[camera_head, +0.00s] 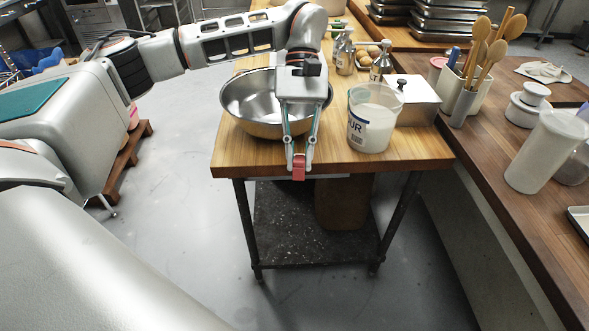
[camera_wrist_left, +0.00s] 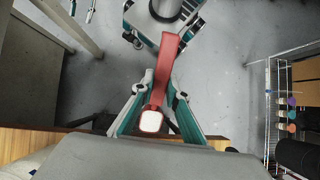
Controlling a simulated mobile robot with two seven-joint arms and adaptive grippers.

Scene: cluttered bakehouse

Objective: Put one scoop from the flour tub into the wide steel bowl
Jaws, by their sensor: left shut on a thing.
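My left gripper (camera_head: 299,168) is shut on a red scoop (camera_head: 298,172), at the table's front edge in the head view. In the wrist view the scoop's long red handle (camera_wrist_left: 167,68) runs between the fingers, and its red-rimmed end shows a white fill (camera_wrist_left: 151,121) that looks like flour. The wide steel bowl (camera_head: 245,92) stands behind the gripper, partly hidden by it; its visible inside looks bare. The clear flour tub (camera_head: 372,128) stands right of the gripper, with white flour inside. My right gripper is not in view.
A steel box with a black knob (camera_head: 415,105) stands right of the tub. Glass bottles (camera_head: 345,55) stand behind. A crock of wooden spoons (camera_head: 463,97) and a white container (camera_head: 545,150) stand on the right counter.

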